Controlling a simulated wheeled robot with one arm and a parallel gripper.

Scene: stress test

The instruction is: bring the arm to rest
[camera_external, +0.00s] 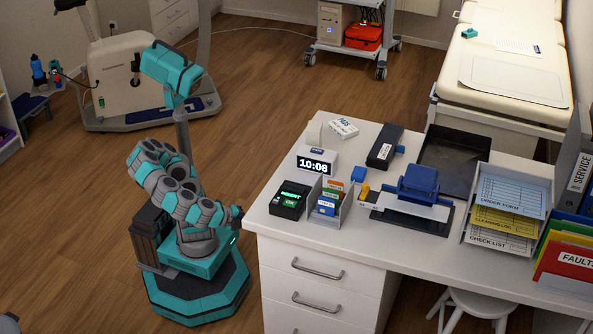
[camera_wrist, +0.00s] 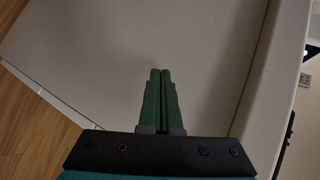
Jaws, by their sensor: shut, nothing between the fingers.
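My arm is folded over its teal base at the left of the desk in the external view. My gripper (camera_external: 238,212) points toward the desk's left end, close to its edge; whether it touches the desk I cannot tell. In the wrist view, the two green fingers of my gripper (camera_wrist: 160,74) are together with nothing between them. A plain pale surface, apparently the desk's side, fills most of the view ahead of them.
The white desk (camera_external: 262,222) holds a clock (camera_external: 316,162), a black device (camera_external: 291,199), a card holder (camera_external: 328,201), a blue-handled punch (camera_external: 417,188) and paper trays (camera_external: 506,209). An exercise bike (camera_external: 115,70) stands behind me. Wooden floor (camera_external: 70,220) is open at left.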

